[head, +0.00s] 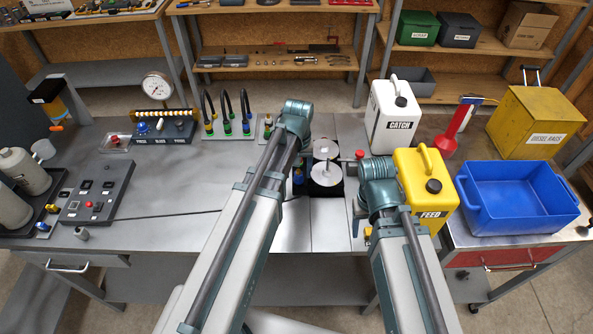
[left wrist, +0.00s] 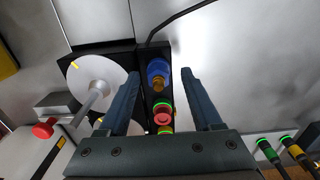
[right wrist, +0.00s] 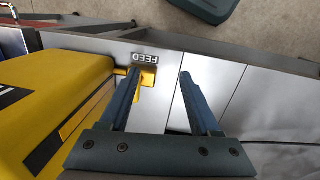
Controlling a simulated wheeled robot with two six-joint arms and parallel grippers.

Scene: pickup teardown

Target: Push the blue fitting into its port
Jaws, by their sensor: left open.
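In the left wrist view the blue fitting (left wrist: 158,68), a blue ring with a brass-coloured end, sits on a black block between my left fingertips. It shows small and partly covered by my arm in the head view (head: 298,176). My left gripper (left wrist: 160,74) is open, with a finger on each side of the fitting and a visible gap; contact is not clear. Red and green rings (left wrist: 164,117) sit just below the blue one. The port and how deep the fitting sits cannot be made out. My right gripper (right wrist: 160,73) is open and empty beside the yellow FEED can.
The yellow FEED can (head: 427,185), white CATCH can (head: 393,115) and blue bin (head: 517,198) stand on the right. White discs (left wrist: 96,80) lie close to my left fingers. Hoses (head: 227,122) stand in a rack behind. The bench's left middle is mostly clear.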

